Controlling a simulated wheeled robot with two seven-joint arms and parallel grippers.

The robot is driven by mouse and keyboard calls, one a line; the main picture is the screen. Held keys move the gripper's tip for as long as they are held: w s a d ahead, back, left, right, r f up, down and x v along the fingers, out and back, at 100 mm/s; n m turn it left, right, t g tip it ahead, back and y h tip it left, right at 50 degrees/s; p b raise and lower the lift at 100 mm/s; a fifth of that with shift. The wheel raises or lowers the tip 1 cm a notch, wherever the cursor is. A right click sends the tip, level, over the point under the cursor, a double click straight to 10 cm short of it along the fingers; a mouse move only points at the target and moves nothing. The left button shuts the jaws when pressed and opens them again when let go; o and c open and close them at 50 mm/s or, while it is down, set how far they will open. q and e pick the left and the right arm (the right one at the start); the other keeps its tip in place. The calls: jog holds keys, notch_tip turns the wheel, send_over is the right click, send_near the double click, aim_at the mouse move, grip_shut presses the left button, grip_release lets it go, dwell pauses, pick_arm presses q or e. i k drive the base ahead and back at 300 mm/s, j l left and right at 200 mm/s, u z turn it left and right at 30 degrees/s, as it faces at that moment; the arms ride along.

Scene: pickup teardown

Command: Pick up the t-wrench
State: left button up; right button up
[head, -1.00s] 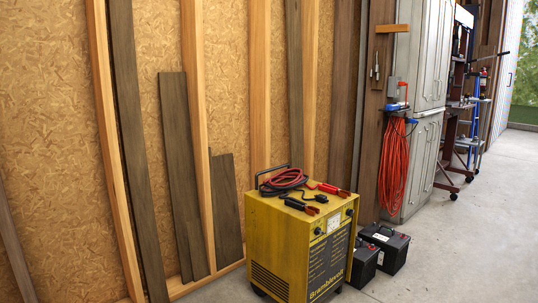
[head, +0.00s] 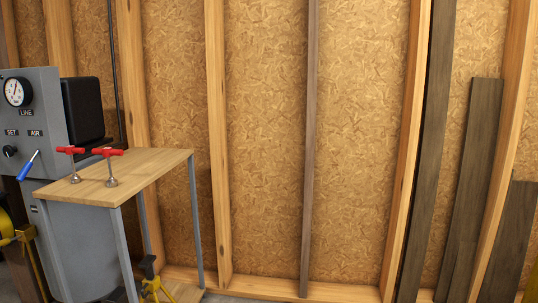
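Two red T-shaped handles on short metal stems stand upright on a wooden tabletop (head: 150,171) at the left of the head view. Either may be the t-wrench; I cannot tell which from here. Neither of my grippers is in view.
A grey machine (head: 50,101) with a pressure gauge and a blue-handled lever (head: 28,165) stands at the far left. Yellow stands (head: 154,284) are low beside the table. Wooden planks (head: 466,190) lean on the chipboard wall (head: 266,130). Little floor shows.

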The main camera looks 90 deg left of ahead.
aim_at(108, 152)
jog(key=u, duration=3.85)
